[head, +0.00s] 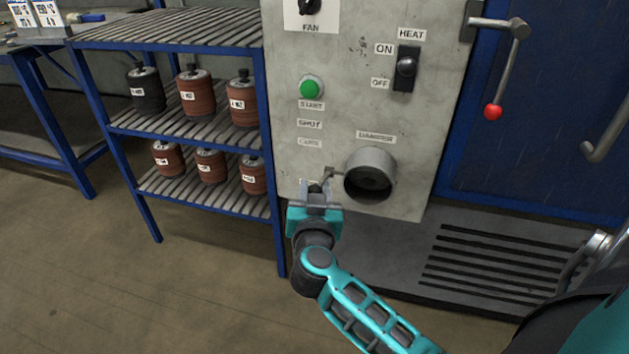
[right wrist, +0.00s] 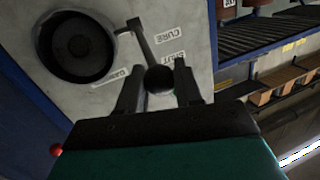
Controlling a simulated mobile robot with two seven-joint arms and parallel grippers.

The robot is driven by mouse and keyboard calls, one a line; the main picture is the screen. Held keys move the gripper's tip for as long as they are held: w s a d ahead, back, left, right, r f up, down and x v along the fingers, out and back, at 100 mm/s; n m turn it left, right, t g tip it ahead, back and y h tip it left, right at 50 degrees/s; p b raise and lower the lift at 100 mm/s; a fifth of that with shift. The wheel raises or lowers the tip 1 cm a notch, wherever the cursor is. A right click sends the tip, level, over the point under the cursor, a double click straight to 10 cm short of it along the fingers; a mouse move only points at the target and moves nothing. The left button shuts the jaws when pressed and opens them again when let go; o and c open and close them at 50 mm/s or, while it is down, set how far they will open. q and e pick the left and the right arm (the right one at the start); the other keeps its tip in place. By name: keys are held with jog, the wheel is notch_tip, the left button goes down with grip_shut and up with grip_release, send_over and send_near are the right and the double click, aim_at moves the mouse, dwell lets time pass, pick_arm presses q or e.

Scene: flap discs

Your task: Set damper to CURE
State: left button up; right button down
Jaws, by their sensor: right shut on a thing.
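The damper is a round grey duct with a dark opening (head: 370,175) low on the grey panel, under a DAMPER label (head: 376,136). It also shows in the right wrist view (right wrist: 78,47). A thin lever (right wrist: 143,40) reaches from its side to a dark round knob (right wrist: 159,80). My right gripper (head: 317,187) is at the lever's end, left of the duct, with its fingers around the knob. The CURE label (head: 309,142) is above the gripper, below the SHUT label (head: 309,124). My left gripper is out of view.
The panel also has a green START button (head: 311,88), a HEAT switch (head: 405,68) and a FAN knob (head: 309,6). A red-tipped handle (head: 493,111) hangs at the right. A blue shelf (head: 115,128) with several labelled canisters stands close at left.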

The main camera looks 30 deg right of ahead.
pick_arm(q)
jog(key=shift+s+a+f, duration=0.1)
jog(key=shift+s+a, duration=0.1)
pick_arm(e)
jog(key=c, duration=0.8)
grip_release()
